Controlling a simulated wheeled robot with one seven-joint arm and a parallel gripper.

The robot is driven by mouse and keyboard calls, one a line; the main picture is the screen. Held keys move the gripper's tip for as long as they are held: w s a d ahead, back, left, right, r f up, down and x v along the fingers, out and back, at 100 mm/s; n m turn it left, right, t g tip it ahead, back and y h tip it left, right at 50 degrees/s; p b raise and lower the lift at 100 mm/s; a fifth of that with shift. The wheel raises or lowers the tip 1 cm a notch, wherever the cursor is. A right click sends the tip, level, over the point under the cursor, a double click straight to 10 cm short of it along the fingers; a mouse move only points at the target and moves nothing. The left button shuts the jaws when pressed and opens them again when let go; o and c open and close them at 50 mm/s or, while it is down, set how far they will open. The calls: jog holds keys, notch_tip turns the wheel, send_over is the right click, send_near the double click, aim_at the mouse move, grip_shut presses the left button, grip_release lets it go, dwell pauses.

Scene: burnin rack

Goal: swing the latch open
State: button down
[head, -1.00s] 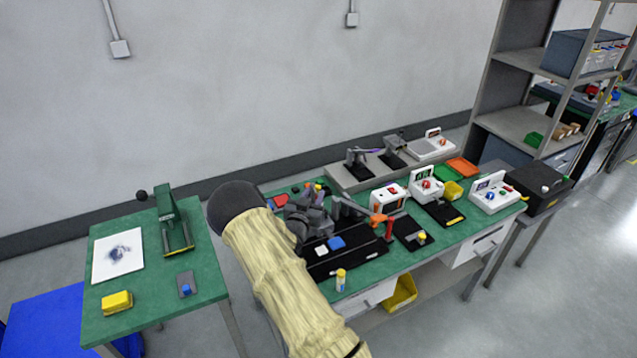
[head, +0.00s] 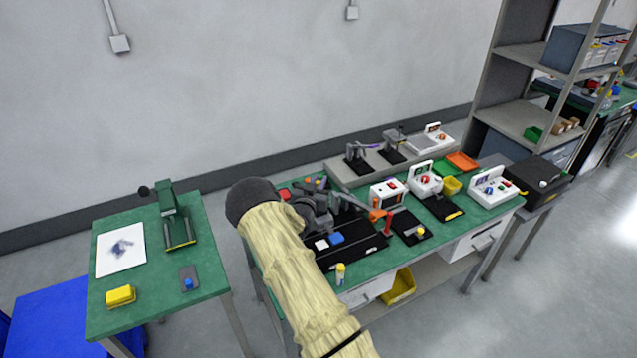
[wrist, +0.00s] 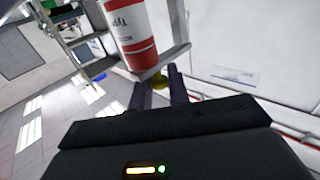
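I cannot tell for sure which piece is the latch. In the head view, a small orange part (head: 377,214) beside an upright red piece (head: 388,223) stands near the middle of the green bench, just right of my arm's end. My gripper shows in the wrist view (wrist: 158,85), with its two dark fingers apart. A red and white cylinder (wrist: 133,32) with lettering is just beyond. In the head view my arm hides part of the bench.
A black tray with a blue block (head: 337,238) and a white block (head: 321,244) lies near my arm. A yellow-capped bottle (head: 340,272) stands at the front edge. White test boxes (head: 387,194) stand to the right. A side table (head: 205,278) at left holds a green press (head: 174,215).

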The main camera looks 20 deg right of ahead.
jog(key=shift+d+f+n+t+y+b, duration=0.1)
jog(key=shift+n+t+y+b, duration=0.2)
jog(key=shift+b, duration=0.2)
jog(key=shift+d+n+t+y+b, duration=0.15)
jog(key=shift+n+t+y+b, duration=0.25)
jog(key=shift+y+b, duration=0.15)
jog(key=n+t+y+b, duration=0.1)
jog(key=y+b, duration=0.1)
jog(key=d+n+t+y+b, duration=0.1)
jog(key=n+y, duration=0.1)
jog(key=shift+w+d+f+b, duration=0.1)
jog(key=shift+b, duration=0.25)
jog(key=shift+w+d+r+n+g+y+b, duration=0.1)
jog(key=shift+w+d+n+g+y+b, duration=0.35)
jog(key=shift+n+y+b, duration=1.45)
jog(key=shift+w+d+r+n+g+y+b, duration=0.1)
jog(key=shift+w+d+n+g+y+b, duration=0.4)
jog(key=shift+n+y, duration=2.4)
jog(key=shift+w+d+n+g+y+b, duration=0.15)
jog(key=shift+w+n+y+b, duration=1.05)
jog(key=shift+y, duration=2.65)
jog(key=shift+s+n+g+y+b, duration=0.15)
jog(key=shift+n+g+y+b, duration=0.45)
jog(key=shift+g+y+b, duration=0.3)
jog(key=shift+r+n+g+y, duration=0.1)
jog(key=shift+n+g+y, duration=0.2)
jog(key=shift+y, duration=0.1)
jog(key=c, duration=1.5)
grip_release()
